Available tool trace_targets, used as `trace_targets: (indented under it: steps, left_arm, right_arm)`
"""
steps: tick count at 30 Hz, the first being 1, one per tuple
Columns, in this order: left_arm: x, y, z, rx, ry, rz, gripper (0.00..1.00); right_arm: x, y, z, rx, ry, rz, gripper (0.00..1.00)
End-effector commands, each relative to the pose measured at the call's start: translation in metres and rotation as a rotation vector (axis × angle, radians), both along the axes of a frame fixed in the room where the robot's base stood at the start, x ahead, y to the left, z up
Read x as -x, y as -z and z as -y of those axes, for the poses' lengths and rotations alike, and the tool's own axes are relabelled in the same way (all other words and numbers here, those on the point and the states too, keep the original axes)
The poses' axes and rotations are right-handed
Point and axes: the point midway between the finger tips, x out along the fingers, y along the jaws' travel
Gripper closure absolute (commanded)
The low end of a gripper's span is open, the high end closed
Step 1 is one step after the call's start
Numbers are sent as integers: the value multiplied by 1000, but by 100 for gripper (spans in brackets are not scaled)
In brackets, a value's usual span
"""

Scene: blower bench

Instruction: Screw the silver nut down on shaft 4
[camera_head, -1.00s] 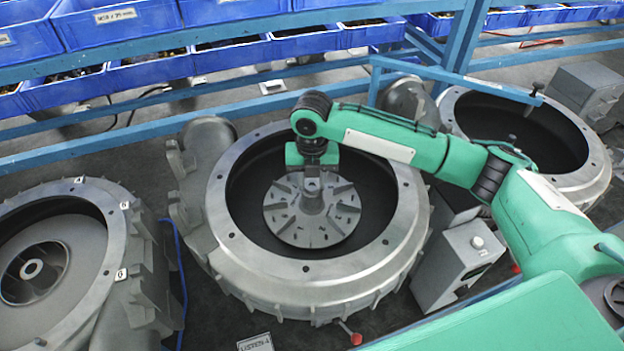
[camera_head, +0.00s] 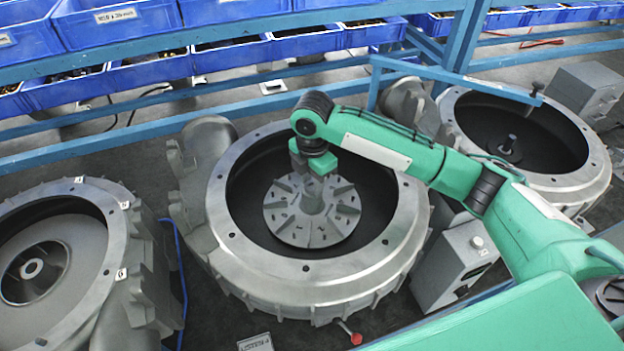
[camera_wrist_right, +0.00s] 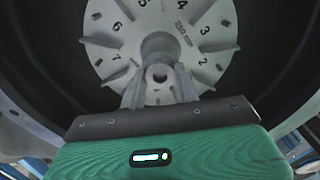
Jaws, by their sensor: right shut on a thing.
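My right gripper (camera_head: 311,184) is over the middle of the central round housing (camera_head: 222,222). The grey bladed wheel (camera_head: 285,229) lies inside this housing, with its hub and shaft (camera_head: 312,203) standing up at its centre. In the right wrist view my right gripper (camera_wrist_right: 158,90) has its two fingers on either side of a small silver ring-shaped nut (camera_wrist_right: 157,75), shut on it. The nut is in line with the shaft; how far it sits on the thread cannot be told. Numbers are marked around the wheel (camera_wrist_right: 110,25). My left gripper is out of view.
An open housing with an impeller (camera_head: 75,305) stands at the left, another housing (camera_head: 590,185) at the right. A blue rail (camera_head: 455,78) and blue bins (camera_head: 115,25) run behind. A grey box (camera_head: 455,262) stands right of the central housing. The housing wall surrounds my gripper.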

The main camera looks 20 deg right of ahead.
Motion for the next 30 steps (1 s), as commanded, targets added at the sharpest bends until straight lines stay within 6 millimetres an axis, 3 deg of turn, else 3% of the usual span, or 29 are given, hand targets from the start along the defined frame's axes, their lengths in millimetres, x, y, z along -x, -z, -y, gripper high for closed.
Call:
trace_targets:
  steps: [30]
  left_arm:
    - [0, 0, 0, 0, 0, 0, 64]
  right_arm:
    - [0, 1, 0, 0, 1211, 0, 100]
